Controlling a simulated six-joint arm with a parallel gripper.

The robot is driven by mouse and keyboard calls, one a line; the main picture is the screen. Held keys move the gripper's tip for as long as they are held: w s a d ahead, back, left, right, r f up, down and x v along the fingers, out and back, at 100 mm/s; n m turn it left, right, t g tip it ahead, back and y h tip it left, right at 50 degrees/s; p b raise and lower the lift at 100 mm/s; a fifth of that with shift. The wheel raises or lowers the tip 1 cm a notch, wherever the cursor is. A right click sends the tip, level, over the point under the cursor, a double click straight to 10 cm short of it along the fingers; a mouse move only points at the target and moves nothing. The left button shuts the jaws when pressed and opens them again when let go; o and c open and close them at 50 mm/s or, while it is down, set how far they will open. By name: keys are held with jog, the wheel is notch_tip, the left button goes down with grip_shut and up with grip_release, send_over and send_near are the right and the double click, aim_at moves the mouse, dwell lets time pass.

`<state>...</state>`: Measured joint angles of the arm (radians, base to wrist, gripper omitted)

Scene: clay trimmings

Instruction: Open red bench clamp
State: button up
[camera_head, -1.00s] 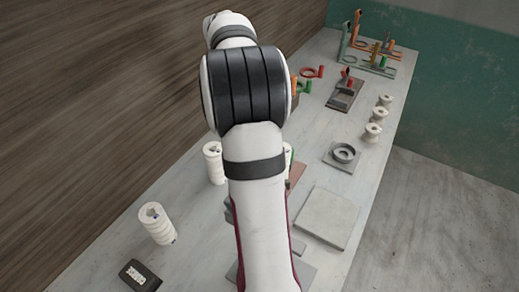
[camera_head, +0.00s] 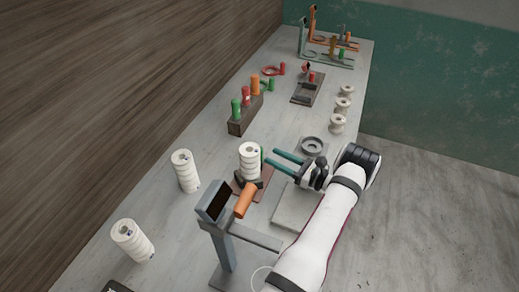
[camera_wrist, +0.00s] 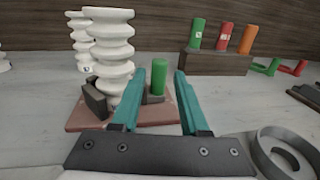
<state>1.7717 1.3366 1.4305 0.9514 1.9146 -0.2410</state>
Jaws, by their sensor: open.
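A clamp with a reddish-brown base (camera_head: 258,194) stands on the bench in front of my gripper. In the wrist view its base (camera_wrist: 150,115) carries dark jaws (camera_wrist: 95,100) around a white ribbed cylinder (camera_wrist: 110,45) and an upright green handle (camera_wrist: 158,78). My gripper (camera_head: 271,157) is open, its teal fingers pointing left toward this clamp. In the wrist view the green handle appears between the fingers (camera_wrist: 162,74); I cannot tell whether they touch it. Another clamp, with a dark base (camera_head: 301,98) and a red handle (camera_head: 312,78), stands farther back.
A grey post with a dark screen and orange handle (camera_head: 243,201) stands close in front. White ribbed cylinders (camera_head: 185,170) stand at left. A block with coloured handles (camera_head: 238,127), a grey ring (camera_head: 312,146), a grey slab (camera_head: 292,212) and spools (camera_head: 337,123) surround the clamp.

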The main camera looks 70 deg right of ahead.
jog(key=w, duration=0.4)
jog(key=w+d, duration=0.1)
jog(key=w, duration=0.1)
jog(key=shift+w+d, duration=0.1)
jog(key=shift+w, duration=0.15)
grip_shut()
dwell(1.1)
